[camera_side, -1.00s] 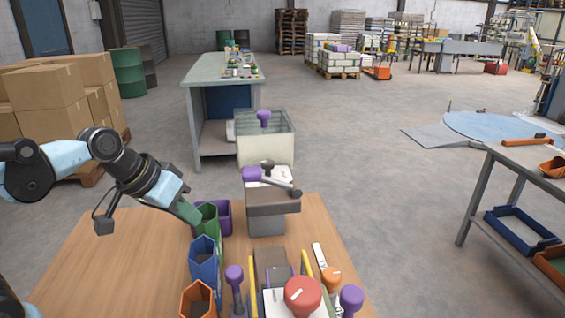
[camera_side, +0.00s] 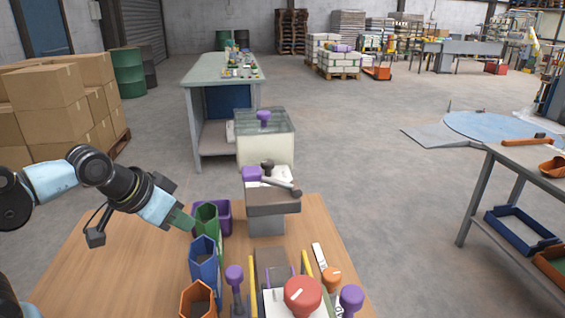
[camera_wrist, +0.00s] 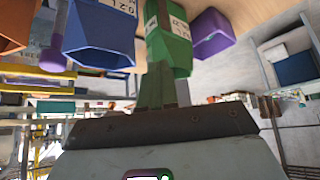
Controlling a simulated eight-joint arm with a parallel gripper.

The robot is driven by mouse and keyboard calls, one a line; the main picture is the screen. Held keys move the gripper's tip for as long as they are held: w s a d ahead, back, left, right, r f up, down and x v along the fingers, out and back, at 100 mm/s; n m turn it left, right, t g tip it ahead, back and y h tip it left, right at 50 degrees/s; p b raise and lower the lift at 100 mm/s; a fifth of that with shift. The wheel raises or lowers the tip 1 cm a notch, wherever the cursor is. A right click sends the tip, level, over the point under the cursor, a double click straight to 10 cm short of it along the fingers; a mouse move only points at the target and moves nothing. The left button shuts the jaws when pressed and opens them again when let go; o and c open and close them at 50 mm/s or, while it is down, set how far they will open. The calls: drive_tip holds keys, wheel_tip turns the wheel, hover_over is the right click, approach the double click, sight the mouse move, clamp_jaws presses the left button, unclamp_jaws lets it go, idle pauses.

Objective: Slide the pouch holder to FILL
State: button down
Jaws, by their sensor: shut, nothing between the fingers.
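My gripper (camera_side: 190,221) is shut and empty, with its tips close to the left side of the green hexagonal cup (camera_side: 207,218). In the wrist view my closed fingers (camera_wrist: 160,85) point up towards that green cup (camera_wrist: 172,45); contact cannot be told. The filler's grey block (camera_side: 268,205) stands on the wooden table, with a dark lever (camera_side: 280,180) on top. In front of it are a grey slide section (camera_side: 272,265) between yellow rails and a red knob (camera_side: 303,295). I cannot tell which part is the pouch holder, and no FILL mark is readable.
A blue cup (camera_side: 205,262), an orange cup (camera_side: 198,298) and a purple bin (camera_side: 225,215) line up beside the green cup. A purple-knobbed handle (camera_side: 235,276), an orange knob (camera_side: 331,279) and another purple knob (camera_side: 351,298) stand nearby. The table's left part (camera_side: 110,260) is clear.

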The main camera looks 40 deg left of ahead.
drive_tip(key=c, duration=1.5)
unclamp_jaws()
drive_tip(key=shift+w+d+r, duration=0.1)
drive_tip(key=shift+c, duration=0.2)
drive_tip(key=o, duration=0.7)
drive_tip(key=shift+g+h, duration=0.5)
drive_tip(key=d+r, duration=0.1)
drive_tip(key=w+d+r, duration=0.1)
drive_tip(key=d, duration=0.1)
drive_tip(key=w+d+r, duration=0.1)
drive_tip(key=r, duration=0.1)
drive_tip(key=shift+d+r, duration=0.1)
drive_tip(key=shift+d, duration=0.25)
drive_tip(key=shift+o, duration=0.2)
drive_tip(key=w+d+r+g, duration=0.25)
drive_tip(key=d+r, duration=0.55)
drive_tip(key=d, duration=0.4)
wheel_tip(320, 180, up, 4)
drive_tip(key=m+g+y, duration=0.1)
drive_tip(key=m+g, duration=0.3)
drive_tip(key=m, duration=0.3)
hover_over(353, 292)
drive_tip(key=shift+f, duration=6.2)
drive_tip(key=shift+c, duration=0.2)
clamp_jaws()
